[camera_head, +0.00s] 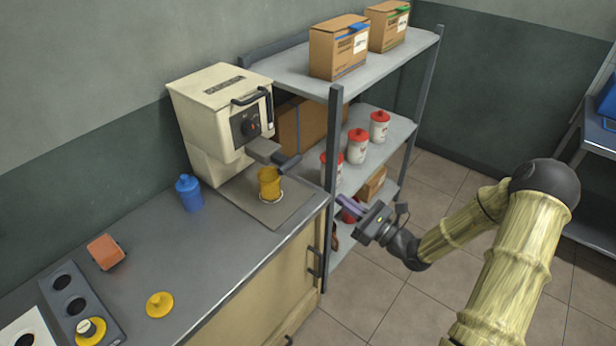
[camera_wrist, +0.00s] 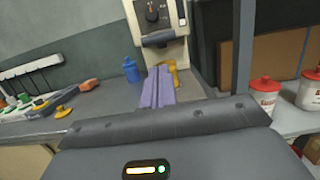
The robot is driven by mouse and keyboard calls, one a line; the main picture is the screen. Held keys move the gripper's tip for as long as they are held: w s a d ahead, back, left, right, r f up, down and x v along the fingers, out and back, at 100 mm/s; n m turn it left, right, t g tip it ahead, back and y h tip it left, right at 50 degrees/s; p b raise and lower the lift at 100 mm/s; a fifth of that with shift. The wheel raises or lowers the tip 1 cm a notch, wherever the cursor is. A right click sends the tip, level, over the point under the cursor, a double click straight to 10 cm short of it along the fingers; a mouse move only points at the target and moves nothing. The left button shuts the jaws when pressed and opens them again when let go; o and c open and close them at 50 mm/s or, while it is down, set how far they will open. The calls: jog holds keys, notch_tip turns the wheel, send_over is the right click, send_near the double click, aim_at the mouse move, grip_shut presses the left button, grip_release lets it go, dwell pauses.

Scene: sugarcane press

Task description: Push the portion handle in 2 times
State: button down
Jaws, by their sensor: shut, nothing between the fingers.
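A cream press machine (camera_head: 215,105) stands on the counter against the wall. It has a black bar handle (camera_head: 250,97) at its upper front and a dark dial (camera_head: 245,126). A grey part with a dark grip (camera_head: 286,160) sticks out low on its front; I take it to be the portion handle, and it also shows in the wrist view (camera_wrist: 163,39). A yellow cup (camera_head: 269,184) stands just below it. My gripper (camera_head: 347,204) has purple fingers, is shut and empty, and is apart from the handle, to its right and nearer. The wrist view shows its fingers (camera_wrist: 158,78) pointing toward the machine.
A shelf rack (camera_head: 334,150) stands right of the machine, its post close to my gripper, with red-lidded jars (camera_head: 357,148) and cardboard boxes (camera_head: 338,50). A blue bottle (camera_head: 189,194), an orange block (camera_head: 105,252) and a yellow lid (camera_head: 159,304) are on the counter.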

jog(key=shift+a, duration=0.1)
jog(key=p, duration=0.2)
send_near(282, 160)
jog(key=w+a, duration=0.2)
jog(key=w, duration=0.1)
jog(key=shift+a+r, duration=0.1)
jog(key=shift+r, duration=0.05)
dwell(0.4)
